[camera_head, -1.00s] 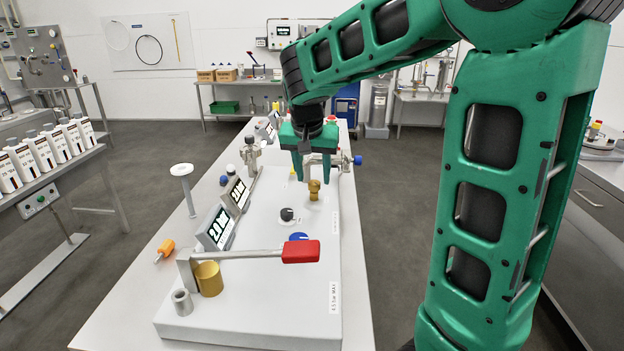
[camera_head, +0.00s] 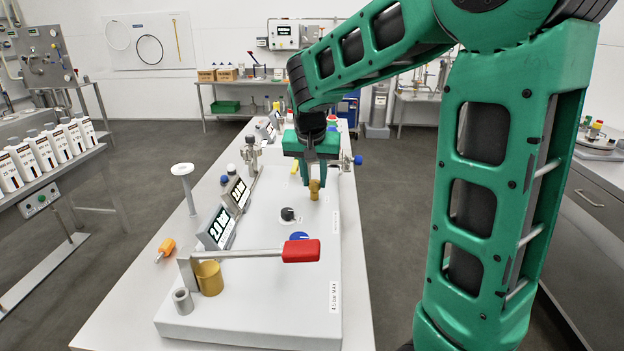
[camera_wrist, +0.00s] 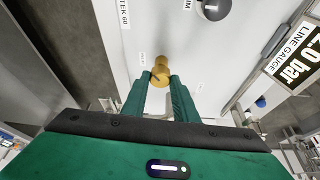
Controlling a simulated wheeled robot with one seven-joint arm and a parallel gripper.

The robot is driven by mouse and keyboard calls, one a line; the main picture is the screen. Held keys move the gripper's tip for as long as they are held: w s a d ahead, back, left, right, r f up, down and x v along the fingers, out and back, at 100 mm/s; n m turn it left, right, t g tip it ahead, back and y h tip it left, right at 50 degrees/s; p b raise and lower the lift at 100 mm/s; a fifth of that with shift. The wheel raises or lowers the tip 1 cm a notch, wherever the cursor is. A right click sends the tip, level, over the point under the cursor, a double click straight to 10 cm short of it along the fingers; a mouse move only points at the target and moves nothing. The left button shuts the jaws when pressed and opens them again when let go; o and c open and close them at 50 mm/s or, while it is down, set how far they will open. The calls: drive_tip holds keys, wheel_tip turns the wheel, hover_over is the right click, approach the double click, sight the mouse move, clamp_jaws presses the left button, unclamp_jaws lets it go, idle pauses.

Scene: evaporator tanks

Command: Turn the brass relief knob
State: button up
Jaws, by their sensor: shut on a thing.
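The brass relief knob (camera_head: 314,189) stands upright on the white panel (camera_head: 270,280), towards its far right side. In the wrist view the knob (camera_wrist: 160,72) sits between the tips of the two green fingers. My gripper (camera_head: 316,180) reaches down from above and is shut on the knob; in the wrist view my gripper (camera_wrist: 160,83) has a finger on each side of it. The near finger partly hides the knob in the head view.
A red-handled lever (camera_head: 300,250) with a brass cup (camera_head: 209,278) is at the near end. A black knob (camera_head: 288,214) and a blue knob (camera_head: 299,236) stand nearer than the brass one. Tilted gauge displays (camera_head: 216,227) line the left edge.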

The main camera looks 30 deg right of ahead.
drive_tip(key=o, duration=1.1)
drive_tip(key=shift+c, duration=0.2)
drive_tip(key=shift+r, duration=0.1)
drive_tip(key=v, duration=1)
drive_tip(key=shift+s+r, duration=0.2)
drive_tip(key=shift+r, duration=0.1)
